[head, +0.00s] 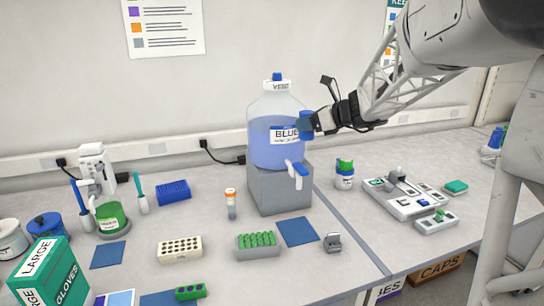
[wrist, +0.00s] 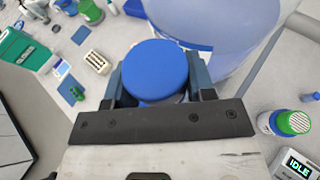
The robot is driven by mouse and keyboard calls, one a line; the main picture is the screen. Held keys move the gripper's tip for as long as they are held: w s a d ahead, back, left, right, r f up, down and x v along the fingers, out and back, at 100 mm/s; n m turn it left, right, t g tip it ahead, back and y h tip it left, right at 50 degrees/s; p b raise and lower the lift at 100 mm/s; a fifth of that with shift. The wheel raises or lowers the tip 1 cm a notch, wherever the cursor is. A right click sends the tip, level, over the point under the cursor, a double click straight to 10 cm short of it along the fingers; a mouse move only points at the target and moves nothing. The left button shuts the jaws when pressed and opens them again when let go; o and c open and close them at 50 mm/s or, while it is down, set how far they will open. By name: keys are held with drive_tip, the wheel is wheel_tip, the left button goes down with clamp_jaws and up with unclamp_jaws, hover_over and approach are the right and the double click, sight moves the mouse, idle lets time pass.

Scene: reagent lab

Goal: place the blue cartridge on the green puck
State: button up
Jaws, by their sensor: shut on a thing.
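My gripper (wrist: 155,85) is shut on the blue cartridge (wrist: 155,66), which shows a round blue top between the two fingers in the wrist view. In the head view my gripper (head: 308,123) is raised in front of the right side of the large blue-filled bottle (head: 268,152), well above the table.
The bottle stands on a grey block (head: 280,190) with a tap at its front. A green-capped jar (head: 344,174) stands right of it. A white slotted device (head: 405,203) lies further right. Racks and a glove box (head: 52,272) occupy the left table.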

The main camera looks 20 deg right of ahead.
drive_tip(key=d+f+m+t+h, duration=0.1)
drive_tip(key=d+f, duration=0.1)
drive_tip(key=d, duration=1.6)
wheel_tip(320, 180, down, 11)
drive_tip(key=shift+w+d+r, duration=0.1)
drive_tip(key=shift+w+d, duration=0.05)
drive_tip(key=shift+w, duration=0.05)
hover_over(346, 159)
drive_tip(key=shift+f, duration=0.7)
drive_tip(key=shift+s+f, duration=0.1)
drive_tip(key=shift+f, duration=1.7)
drive_tip(key=shift+f, duration=0.1)
